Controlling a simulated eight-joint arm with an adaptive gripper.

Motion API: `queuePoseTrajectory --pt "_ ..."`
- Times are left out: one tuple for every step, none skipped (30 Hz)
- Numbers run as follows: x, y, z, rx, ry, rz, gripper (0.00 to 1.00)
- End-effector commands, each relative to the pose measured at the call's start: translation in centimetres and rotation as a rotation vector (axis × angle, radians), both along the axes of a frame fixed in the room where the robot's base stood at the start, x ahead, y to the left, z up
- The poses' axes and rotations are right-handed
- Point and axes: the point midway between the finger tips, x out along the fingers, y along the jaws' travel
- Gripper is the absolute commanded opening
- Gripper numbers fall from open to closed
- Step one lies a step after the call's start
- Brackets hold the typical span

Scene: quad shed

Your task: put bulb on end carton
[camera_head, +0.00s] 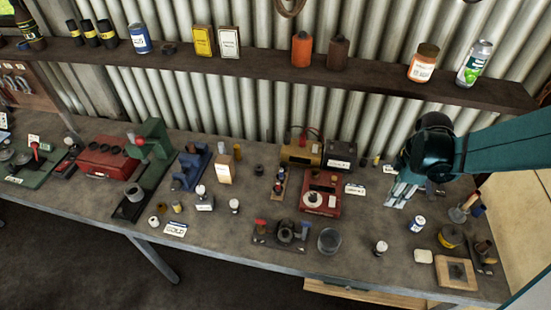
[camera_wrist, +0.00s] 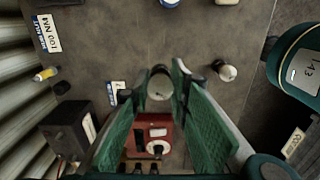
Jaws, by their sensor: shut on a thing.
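My gripper (camera_head: 398,198) is above the right part of the bench, fingers pointing down. In the wrist view its green fingers (camera_wrist: 161,80) are shut on a small round pale thing with a dark part, which looks like a bulb (camera_wrist: 160,88). The fingers hide it in the head view. Another white bulb (camera_head: 381,248) stands on the bench nearer the front edge; it also shows in the wrist view (camera_wrist: 227,73). Further left, one bulb (camera_head: 200,191) is on a small white carton (camera_head: 205,206) and another bulb (camera_head: 235,205) stands beside it. I cannot tell which carton is the end one.
A red device (camera_head: 321,203), a dark box (camera_head: 340,157) and a glass jar (camera_head: 329,240) stand left of my gripper. A blue-white can (camera_head: 417,224), a yellow-brown roll (camera_head: 451,236) and a framed tray (camera_head: 456,273) are on the right. A shelf (camera_head: 280,67) runs above the bench.

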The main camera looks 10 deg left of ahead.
Motion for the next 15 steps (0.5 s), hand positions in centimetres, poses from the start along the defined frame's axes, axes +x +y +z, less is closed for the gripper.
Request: queuePoseTrajectory --pt "0.0 0.0 0.0 0.000 0.000 0.000 0.07" --pt "0.0 0.0 0.1 0.000 0.000 0.000 0.07" --pt "0.0 0.0 0.1 0.000 0.000 0.000 0.07" --pt "0.0 0.0 0.2 0.000 0.000 0.000 0.07" --pt "0.0 0.0 0.3 0.000 0.000 0.000 0.07" --pt "0.0 0.0 0.5 0.000 0.000 0.000 0.07" --pt "0.0 0.0 0.7 0.000 0.000 0.000 0.07" --pt "0.0 0.0 0.9 0.000 0.000 0.000 0.07" --pt "0.0 0.0 1.2 0.000 0.000 0.000 0.07" --pt "0.0 0.0 1.5 0.000 0.000 0.000 0.07" --pt "0.0 0.0 1.8 0.000 0.000 0.000 0.07" --pt "0.0 0.0 2.3 0.000 0.000 0.000 0.07" --pt "0.0 0.0 2.7 0.000 0.000 0.000 0.07" --pt "-0.1 0.0 3.2 0.000 0.000 0.000 0.07" --pt "0.0 0.0 3.8 0.000 0.000 0.000 0.07"
